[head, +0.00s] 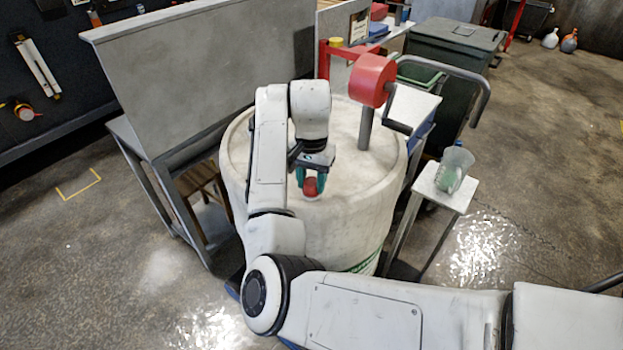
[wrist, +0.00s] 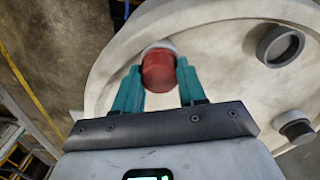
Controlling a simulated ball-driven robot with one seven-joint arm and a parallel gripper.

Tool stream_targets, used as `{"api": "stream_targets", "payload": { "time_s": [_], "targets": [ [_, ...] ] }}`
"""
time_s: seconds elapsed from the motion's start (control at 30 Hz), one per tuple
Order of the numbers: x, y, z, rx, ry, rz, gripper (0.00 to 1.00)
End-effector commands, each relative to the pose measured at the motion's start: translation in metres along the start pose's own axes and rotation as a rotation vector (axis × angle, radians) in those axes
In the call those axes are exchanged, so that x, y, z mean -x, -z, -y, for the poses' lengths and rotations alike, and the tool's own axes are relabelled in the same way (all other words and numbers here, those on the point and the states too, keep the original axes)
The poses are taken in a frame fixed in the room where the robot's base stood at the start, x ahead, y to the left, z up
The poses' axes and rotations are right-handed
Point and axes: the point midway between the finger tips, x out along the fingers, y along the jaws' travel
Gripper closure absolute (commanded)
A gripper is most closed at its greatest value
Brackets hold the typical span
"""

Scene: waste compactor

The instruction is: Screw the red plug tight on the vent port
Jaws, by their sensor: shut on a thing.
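The red plug (head: 311,187) is between the teal fingers of my gripper (head: 311,182), over the near part of the drum's pale top (head: 340,188). In the wrist view the red plug (wrist: 158,72) sits between the two fingertips of my gripper (wrist: 159,68), which are shut on its sides. A pale round collar (wrist: 162,46) shows at the plug's far end, seemingly the vent port. The plug hides most of it, so I cannot tell how far the plug is seated. In the head view the port is hidden behind the plug and fingers.
A red drum pump (head: 372,80) with a crank stands on the drum's top, right of my gripper. A grey panel (head: 185,75) rises at the left. A small white stand (head: 443,188) holds a clear jug (head: 455,168). A dark-rimmed opening (wrist: 280,46) shows on the drum.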

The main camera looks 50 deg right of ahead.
Motion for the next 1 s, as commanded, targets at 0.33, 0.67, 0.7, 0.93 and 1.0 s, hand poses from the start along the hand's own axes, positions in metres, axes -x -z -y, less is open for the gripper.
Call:
{"api": "stream_targets", "payload": {
  "time_s": [0.33, 0.67, 0.7, 0.93, 1.0],
  "targets": [
    [0.0002, 0.0000, 0.0002, -0.072, 0.000, 0.000, 0.91],
    [0.0000, 0.0001, 0.0002, -0.431, 0.001, 0.001, 0.91],
    [0.0001, 0.0001, 0.0001, -0.445, 0.001, 0.001, 0.91],
    [0.0003, 0.0001, 0.0000, -0.452, 0.000, 0.000, 0.91],
    [0.0001, 0.0001, 0.0000, -0.459, 0.001, 0.001, 0.91]
  ]
}}
